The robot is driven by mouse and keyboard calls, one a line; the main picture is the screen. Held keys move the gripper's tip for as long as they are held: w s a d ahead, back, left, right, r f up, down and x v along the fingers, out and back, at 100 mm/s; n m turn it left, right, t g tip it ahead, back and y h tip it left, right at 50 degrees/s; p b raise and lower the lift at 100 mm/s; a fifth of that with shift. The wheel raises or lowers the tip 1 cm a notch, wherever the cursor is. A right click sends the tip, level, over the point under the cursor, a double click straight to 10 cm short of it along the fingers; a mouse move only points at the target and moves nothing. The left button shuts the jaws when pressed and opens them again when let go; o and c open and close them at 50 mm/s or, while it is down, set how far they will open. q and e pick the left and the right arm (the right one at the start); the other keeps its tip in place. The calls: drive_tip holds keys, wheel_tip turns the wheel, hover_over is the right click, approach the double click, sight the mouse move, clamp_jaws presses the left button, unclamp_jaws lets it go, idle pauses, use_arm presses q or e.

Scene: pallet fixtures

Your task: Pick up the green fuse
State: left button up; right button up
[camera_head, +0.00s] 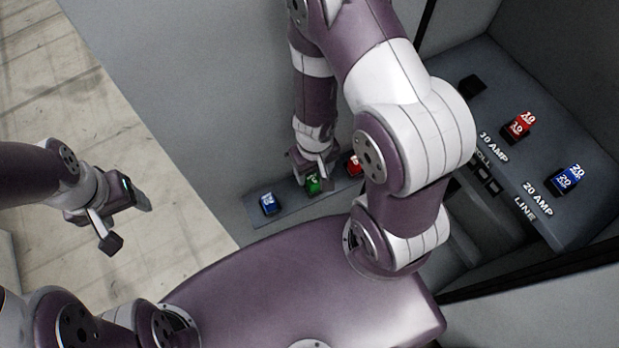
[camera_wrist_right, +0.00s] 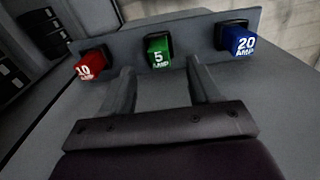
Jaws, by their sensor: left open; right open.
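The green fuse (camera_head: 313,184) sits on a narrow grey holder strip between a blue fuse and a red fuse. It also shows in the right wrist view (camera_wrist_right: 159,56), marked 5 AMP. My right gripper (camera_head: 316,172) is at the green fuse in the head view and partly covers it. In the right wrist view the right gripper (camera_wrist_right: 160,80) is open, with one finger on each side of the line to the green fuse; the fingertips look just short of it. Contact cannot be told. My left gripper (camera_head: 128,220) is open and empty at the left, over the floor.
A blue 20 AMP fuse (camera_head: 268,204) and a red 10 AMP fuse (camera_head: 354,166) flank the green one on the strip (camera_head: 290,208). A grey panel (camera_head: 590,215) at the right holds more red (camera_head: 517,127) and blue (camera_head: 567,180) fuses and a black empty-looking socket (camera_head: 472,86).

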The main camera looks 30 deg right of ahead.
sight(313, 179)
drive_tip(key=f, duration=0.1)
drive_tip(key=f+b, duration=0.1)
drive_tip(key=f, duration=0.2)
drive_tip(key=shift+w+d+f, duration=0.25)
drive_tip(key=shift+w+d, duration=0.1)
drive_tip(key=shift+w, duration=0.05)
drive_tip(key=shift+a+f+b, duration=0.2)
drive_tip(key=shift+f+b, duration=0.4)
drive_tip(key=shift+f, duration=0.65)
drive_tip(key=shift+a+f, duration=0.1)
drive_tip(key=shift+f, duration=0.1)
use_arm(q)
drive_tip(key=f, duration=0.3)
drive_tip(key=shift+w+d, duration=0.25)
drive_tip(key=shift+d, duration=0.1)
use_arm(e)
drive_tip(key=c, duration=1.1)
